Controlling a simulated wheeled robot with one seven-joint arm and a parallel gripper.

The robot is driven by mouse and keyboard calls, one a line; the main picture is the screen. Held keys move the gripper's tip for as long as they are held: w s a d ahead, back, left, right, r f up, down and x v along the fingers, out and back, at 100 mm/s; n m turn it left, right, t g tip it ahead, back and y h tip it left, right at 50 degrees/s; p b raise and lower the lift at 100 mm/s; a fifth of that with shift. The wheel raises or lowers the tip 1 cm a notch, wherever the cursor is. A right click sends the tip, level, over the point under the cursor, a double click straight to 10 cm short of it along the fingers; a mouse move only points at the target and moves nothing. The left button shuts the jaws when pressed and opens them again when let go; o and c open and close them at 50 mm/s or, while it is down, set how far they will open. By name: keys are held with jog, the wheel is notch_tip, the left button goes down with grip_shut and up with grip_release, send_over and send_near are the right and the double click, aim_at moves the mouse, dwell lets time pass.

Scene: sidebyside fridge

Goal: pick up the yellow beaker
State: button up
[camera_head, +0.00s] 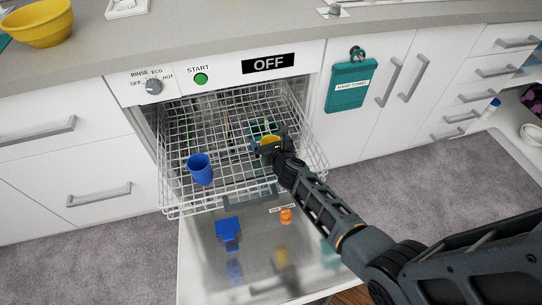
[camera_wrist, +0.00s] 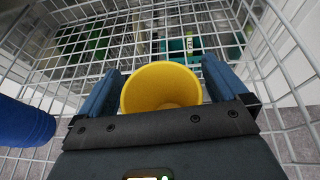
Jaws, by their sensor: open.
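The yellow beaker (camera_wrist: 160,88) stands in the dishwasher's upper wire rack, its round mouth facing my wrist camera. In the head view only a small part of the yellow beaker (camera_head: 268,140) shows behind my gripper (camera_head: 264,146). In the wrist view my gripper (camera_wrist: 160,78) is open, with one blue-grey finger on each side of the beaker. A narrow gap seems to show at each side; contact cannot be told. The beaker's lower part is hidden by the gripper's palm.
A blue cup (camera_head: 200,169) stands in the rack (camera_head: 240,185) left of my gripper and also shows in the wrist view (camera_wrist: 24,124). The open dishwasher door (camera_head: 205,270) below holds a blue item (camera_head: 228,229) and a small orange item (camera_head: 286,215).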

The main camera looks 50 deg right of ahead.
jog(key=c, duration=1.3)
